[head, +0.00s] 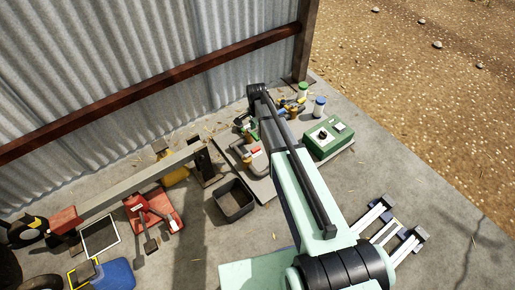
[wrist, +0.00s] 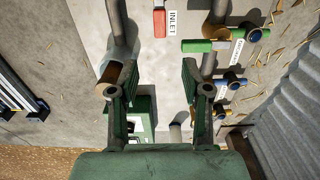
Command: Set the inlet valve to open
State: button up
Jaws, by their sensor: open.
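A red handle (wrist: 159,20) lies beside a white INLET label (wrist: 172,23) at the top edge of the wrist view. It runs roughly parallel to the grey pipes, and its upper end is cut off by the frame. My gripper (wrist: 156,90) is open and empty, its two dark green fingers wide apart, with the red handle beyond the fingertips. A green handle (wrist: 204,46) sits crosswise at upper right, beside another label that I cannot read. In the head view my arm hides part of the valve board (head: 264,189), and the inlet valve's setting is unclear there.
Blue-ended valve fittings (wrist: 231,83) stand close to the right finger. A green box (head: 328,138) with a black knob is right of my arm. A black bin (head: 235,201) stands left of it. Bottles (head: 319,106) are behind, and the corrugated wall (head: 110,75) is at the back left.

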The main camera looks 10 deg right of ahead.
aim_at(257, 148)
notch_tip(257, 148, down, 14)
jog(key=b, duration=0.4)
jog(key=shift+r, duration=0.1)
grip_shut()
